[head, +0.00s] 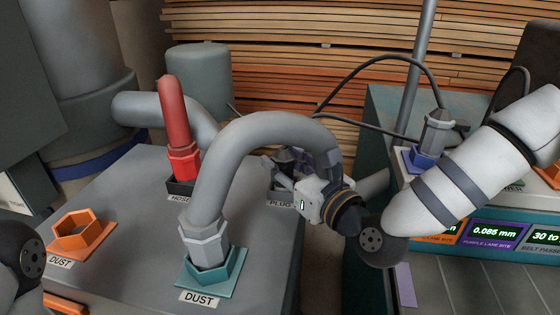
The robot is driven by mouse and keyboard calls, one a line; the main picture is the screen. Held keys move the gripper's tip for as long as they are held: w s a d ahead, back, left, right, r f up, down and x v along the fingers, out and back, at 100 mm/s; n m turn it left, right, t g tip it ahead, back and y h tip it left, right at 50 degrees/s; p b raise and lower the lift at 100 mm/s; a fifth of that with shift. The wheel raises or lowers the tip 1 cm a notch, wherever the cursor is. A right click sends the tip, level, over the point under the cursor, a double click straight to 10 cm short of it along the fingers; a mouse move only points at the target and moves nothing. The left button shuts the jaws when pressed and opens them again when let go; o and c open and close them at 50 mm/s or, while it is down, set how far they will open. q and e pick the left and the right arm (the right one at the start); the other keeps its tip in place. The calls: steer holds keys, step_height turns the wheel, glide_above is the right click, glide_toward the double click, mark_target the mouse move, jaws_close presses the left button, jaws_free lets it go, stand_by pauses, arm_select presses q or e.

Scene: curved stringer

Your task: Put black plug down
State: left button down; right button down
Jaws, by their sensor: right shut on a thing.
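My right gripper (284,172) reaches in from the right, over the far right corner of the grey cabinet top. It is shut on the dark plug (285,155), which is partly hidden by the fingers and the grey hose. The plug is just above or in the dark holder labelled PLUG (276,195); I cannot tell whether it is seated. Thin black cables run behind the gripper. My left gripper is out of view; only part of my left arm shows at the lower left edge.
A thick grey hose (265,125) arches from a teal DUST socket (225,285) to beside my right gripper. A red nozzle (174,115) stands in the HOSE holder (180,188). An orange DUST socket (83,237) is empty. A grey connector (438,130) stands in a blue socket (420,160).

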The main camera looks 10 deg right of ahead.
steer(key=shift+s+r, duration=0.25)
steer(key=shift+r, duration=0.05)
steer(key=c, duration=1.2)
jaws_free()
steer(key=shift+w+d, duration=0.1)
steer(key=shift+w, duration=0.05)
steer(key=shift+o, duration=0.5)
steer(key=shift+w+f, duration=0.1)
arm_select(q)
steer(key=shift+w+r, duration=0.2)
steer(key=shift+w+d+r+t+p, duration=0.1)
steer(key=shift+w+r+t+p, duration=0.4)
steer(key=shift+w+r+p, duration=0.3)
arm_select(e)
steer(key=v, duration=1.2)
